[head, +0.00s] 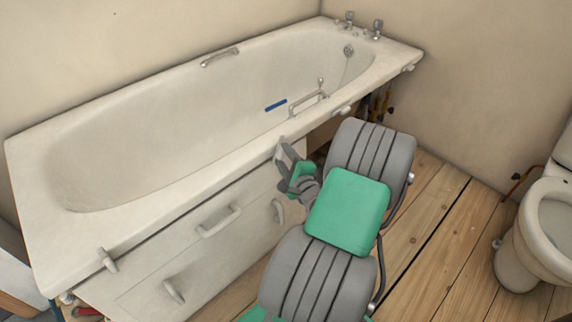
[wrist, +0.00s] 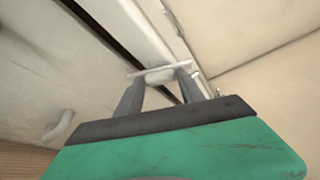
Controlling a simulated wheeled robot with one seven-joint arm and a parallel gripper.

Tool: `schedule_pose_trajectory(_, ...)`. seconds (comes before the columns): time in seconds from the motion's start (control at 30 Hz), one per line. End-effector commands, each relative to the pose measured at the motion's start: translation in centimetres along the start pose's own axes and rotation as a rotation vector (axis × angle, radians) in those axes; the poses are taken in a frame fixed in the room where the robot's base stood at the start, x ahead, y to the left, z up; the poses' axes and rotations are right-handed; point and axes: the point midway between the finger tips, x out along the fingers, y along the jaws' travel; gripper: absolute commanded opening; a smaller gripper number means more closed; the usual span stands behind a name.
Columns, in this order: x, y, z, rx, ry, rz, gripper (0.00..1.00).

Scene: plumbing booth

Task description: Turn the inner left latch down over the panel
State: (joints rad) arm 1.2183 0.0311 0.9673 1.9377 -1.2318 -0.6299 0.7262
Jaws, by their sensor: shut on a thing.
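The white inner left latch (wrist: 158,76) sits under the bathtub rim (wrist: 150,35). In the wrist view its bar lies across my fingertips. My gripper (head: 284,152) is shut on this latch, with one finger on each side of it. In the head view the fingers mostly hide the latch. The white panel (head: 245,190) stands upright below the rim, under the left and middle of the tub. I cannot tell whether the held latch overlaps the panel's top edge.
Another latch (head: 108,259) at the tub's left end points down over the panel. Two more latches (head: 345,109) (head: 408,68) are on the rim to the right, above an open gap with pipes (head: 378,103). A toilet (head: 535,230) stands at the right. Wooden floor (head: 435,240) lies between.

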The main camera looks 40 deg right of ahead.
Motion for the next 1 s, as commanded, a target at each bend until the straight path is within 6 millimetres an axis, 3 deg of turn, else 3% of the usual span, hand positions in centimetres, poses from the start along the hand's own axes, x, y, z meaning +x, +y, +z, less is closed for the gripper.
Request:
schedule_pose_trajectory(0.03, 0.1, 0.81, -0.18, -0.033, -0.001, -0.013, 0.05)
schedule_pose_trajectory(0.43, 0.07, 0.68, -0.06, -0.226, -0.003, -0.092, 0.05)
schedule_pose_trajectory(1.0, 0.03, 0.47, 0.05, -0.259, -0.003, -0.104, 0.05)
